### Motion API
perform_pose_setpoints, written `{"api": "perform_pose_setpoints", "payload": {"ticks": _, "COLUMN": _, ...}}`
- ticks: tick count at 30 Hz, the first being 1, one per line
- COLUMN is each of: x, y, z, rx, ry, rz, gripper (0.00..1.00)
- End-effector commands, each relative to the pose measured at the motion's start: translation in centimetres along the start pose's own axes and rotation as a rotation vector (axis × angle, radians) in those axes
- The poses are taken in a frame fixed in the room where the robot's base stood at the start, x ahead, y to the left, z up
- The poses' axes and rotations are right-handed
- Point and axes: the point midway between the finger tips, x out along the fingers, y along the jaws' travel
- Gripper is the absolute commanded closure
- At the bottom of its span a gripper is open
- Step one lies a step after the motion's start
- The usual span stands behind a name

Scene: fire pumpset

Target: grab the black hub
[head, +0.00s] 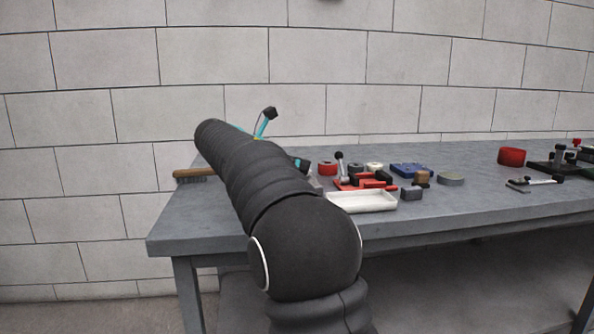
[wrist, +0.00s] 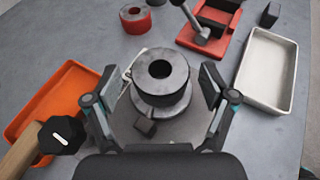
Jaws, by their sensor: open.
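The black hub (wrist: 160,72) is a dark cylinder with a round hole in its top and a wider flange below. It stands upright near the middle of the wrist view. My gripper (wrist: 160,88) is open, with one finger to the left of the hub and one to the right. Gaps show between both fingers and the hub, so nothing is held. A small dark block (wrist: 146,127) is at the hub's near side. In the head view my arm hides much of this part of the bench, and I cannot pick out the hub there.
An orange tray (wrist: 70,88) is at left, with a wooden handle (wrist: 18,158) and a black knob (wrist: 61,136) near it. A white tray (wrist: 290,72) and a red fixture (wrist: 218,18) are at right. A red ring (wrist: 135,22) lies beyond. The grey bench (head: 222,218) continues right.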

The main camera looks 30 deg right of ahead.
Motion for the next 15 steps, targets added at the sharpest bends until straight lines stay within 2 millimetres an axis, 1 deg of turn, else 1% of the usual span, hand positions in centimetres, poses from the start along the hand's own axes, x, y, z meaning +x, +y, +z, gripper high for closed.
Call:
{"api": "perform_pose_setpoints", "payload": {"ticks": 1, "x": 0.69, "y": -0.09, "z": -0.03, "rx": 0.001, "ry": 0.0, "rz": -0.003, "gripper": 0.17}}
{"api": "perform_pose_setpoints", "payload": {"ticks": 3, "x": 1.07, "y": -0.06, "z": 0.0, "rx": 0.001, "ry": 0.0, "rz": -0.001, "gripper": 0.17}}
{"api": "perform_pose_setpoints", "payload": {"ticks": 9, "x": 1.09, "y": -0.03, "z": 0.05, "rx": 0.0, "ry": 0.0, "rz": 0.001, "gripper": 0.17}}
{"api": "perform_pose_setpoints", "payload": {"ticks": 10, "x": 1.09, "y": -0.03, "z": 0.05, "rx": 0.001, "ry": 0.0, "rz": 0.001, "gripper": 0.22}}
{"api": "perform_pose_setpoints", "payload": {"ticks": 11, "x": 1.09, "y": -0.04, "z": 0.06, "rx": 0.001, "ry": 0.0, "rz": 0.001, "gripper": 0.29}}
{"api": "perform_pose_setpoints", "payload": {"ticks": 12, "x": 1.08, "y": -0.04, "z": 0.06, "rx": 0.001, "ry": 0.0, "rz": 0.001, "gripper": 0.39}}
{"api": "perform_pose_setpoints", "payload": {"ticks": 14, "x": 1.08, "y": -0.04, "z": 0.05, "rx": 0.001, "ry": 0.0, "rz": 0.001, "gripper": 0.54}}
{"api": "perform_pose_setpoints", "payload": {"ticks": 15, "x": 1.08, "y": -0.04, "z": 0.06, "rx": 0.001, "ry": 0.0, "rz": 0.001, "gripper": 0.64}}
